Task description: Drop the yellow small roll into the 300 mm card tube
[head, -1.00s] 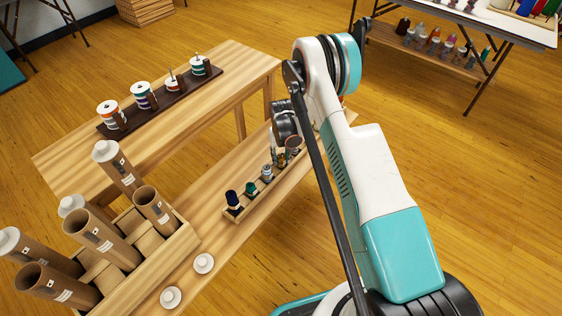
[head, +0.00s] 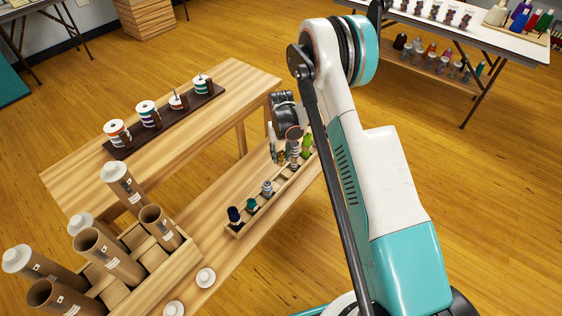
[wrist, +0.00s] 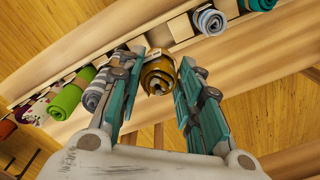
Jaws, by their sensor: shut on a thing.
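In the wrist view the yellow small roll (wrist: 158,76) sits between the fingertips of my gripper (wrist: 163,68), which is shut on it. In the head view my gripper (head: 284,147) is over the roll rack on the low bench; the yellow roll is not clear there. Several brown card tubes stand tilted in a wooden crate at the lower left. Open mouths show on a short tube (head: 160,230), a longer one (head: 108,258) and one at the front left (head: 55,298). Others, such as the rear tube (head: 125,186), have white caps. Their labels are too small to read.
The rack (head: 262,214) holds several other rolls, among them a dark blue one (head: 234,214) and a green one (head: 308,145). The crate (head: 172,269) is at the rack's left. Loose white caps (head: 205,277) lie beside it. Spools stand on a dark board (head: 213,98) behind.

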